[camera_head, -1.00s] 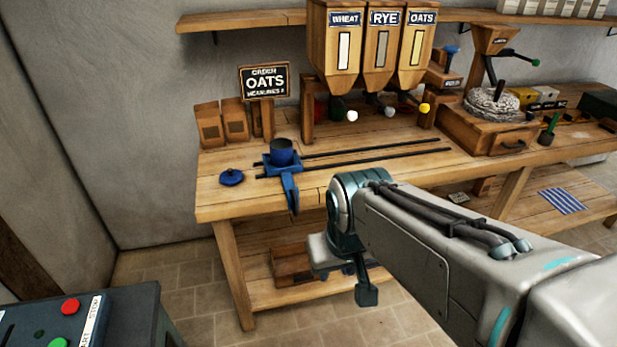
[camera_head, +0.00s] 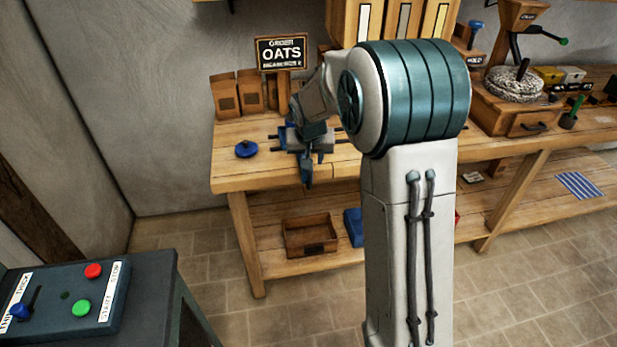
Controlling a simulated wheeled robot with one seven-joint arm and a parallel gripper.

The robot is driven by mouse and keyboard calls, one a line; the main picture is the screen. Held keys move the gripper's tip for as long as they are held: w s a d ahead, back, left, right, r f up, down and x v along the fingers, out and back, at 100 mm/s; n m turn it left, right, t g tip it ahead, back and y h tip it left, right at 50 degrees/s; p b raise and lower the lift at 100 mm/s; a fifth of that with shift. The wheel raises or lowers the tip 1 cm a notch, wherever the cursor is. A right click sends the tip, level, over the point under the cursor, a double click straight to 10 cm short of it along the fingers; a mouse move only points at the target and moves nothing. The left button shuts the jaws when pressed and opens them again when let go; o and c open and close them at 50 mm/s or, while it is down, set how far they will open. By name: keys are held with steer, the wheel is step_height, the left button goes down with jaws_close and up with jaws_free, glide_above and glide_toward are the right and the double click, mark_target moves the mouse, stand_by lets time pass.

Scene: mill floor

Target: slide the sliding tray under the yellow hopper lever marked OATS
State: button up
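The blue sliding tray (camera_head: 290,139) is at the left end of its rails on the workbench, mostly hidden by my gripper. Its blue handle (camera_head: 307,173) hangs over the bench's front edge. My gripper (camera_head: 310,155) is right above or at the tray's handle. Its fingers are too small and covered to tell whether they are open or shut, or touch the handle. The OATS hopper (camera_head: 437,22) is the rightmost of three hoppers, cut off by the top edge. My arm hides its yellow lever and most of the rails.
Paper bags (camera_head: 228,98) and the OATS order sign (camera_head: 281,52) stand behind. A stone mill (camera_head: 514,84) stands at right. A control panel (camera_head: 70,300) is at lower left.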

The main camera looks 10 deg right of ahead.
mark_target(310, 176)
steer(key=p+x, duration=0.1)
steer(key=x, duration=1.3)
steer(key=shift+w+a+p, duration=0.1)
steer(key=shift+w+p, duration=0.05)
steer(key=shift+p, duration=0.25)
steer(key=shift+c, duration=0.3)
jaws_close()
